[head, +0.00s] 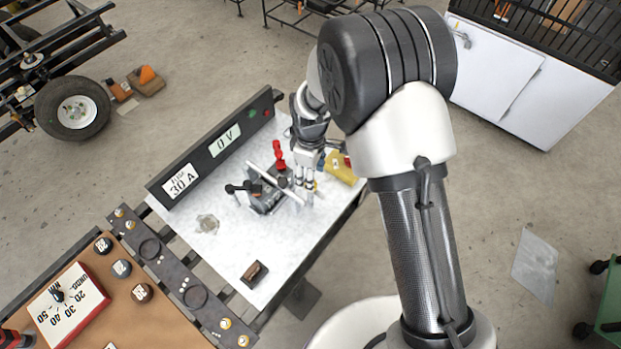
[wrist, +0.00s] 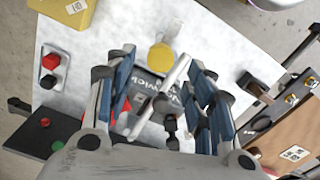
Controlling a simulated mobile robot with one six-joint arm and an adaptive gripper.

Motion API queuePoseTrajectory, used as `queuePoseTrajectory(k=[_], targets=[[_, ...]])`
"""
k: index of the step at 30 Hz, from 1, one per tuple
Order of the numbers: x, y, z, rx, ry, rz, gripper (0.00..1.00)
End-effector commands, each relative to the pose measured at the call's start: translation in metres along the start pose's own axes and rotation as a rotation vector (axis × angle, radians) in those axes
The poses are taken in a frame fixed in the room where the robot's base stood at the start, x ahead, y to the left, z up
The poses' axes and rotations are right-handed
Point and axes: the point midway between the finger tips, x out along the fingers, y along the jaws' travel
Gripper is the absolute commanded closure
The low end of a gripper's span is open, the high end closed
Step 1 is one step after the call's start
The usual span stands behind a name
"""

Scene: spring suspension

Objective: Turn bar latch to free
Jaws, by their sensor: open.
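A pale bar (head: 273,185), which looks like the bar latch, lies slantwise across a small dark device (head: 262,198) on the white tabletop. A red handle (head: 278,155) stands up beside the bar, and a black lever (head: 240,188) sticks out at the left. My gripper (head: 306,190) points down at the right end of the device, close to the bar. In the wrist view the bar (wrist: 160,98) runs between my two open blue-padded fingers. I cannot tell whether either finger touches it. The fingers partly hide the device and its lettered dark plate (wrist: 150,88).
A dark panel (head: 203,158) reading 0 V and 30 A lines the table's back edge. A yellow block (head: 341,168) sits right of my gripper. A small brown block (head: 254,273) lies at the front. The white tabletop (head: 235,240) is mostly clear there.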

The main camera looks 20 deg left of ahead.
Motion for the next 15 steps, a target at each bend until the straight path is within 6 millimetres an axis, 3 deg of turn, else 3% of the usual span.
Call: queuePoseTrajectory(k=[6,15], targets=[[-0.048,0.001,-0.001,0.0,0.003,0.003,0.51],[-0.077,0.0,0.0,0.0,0.0,0.0,0.51]])
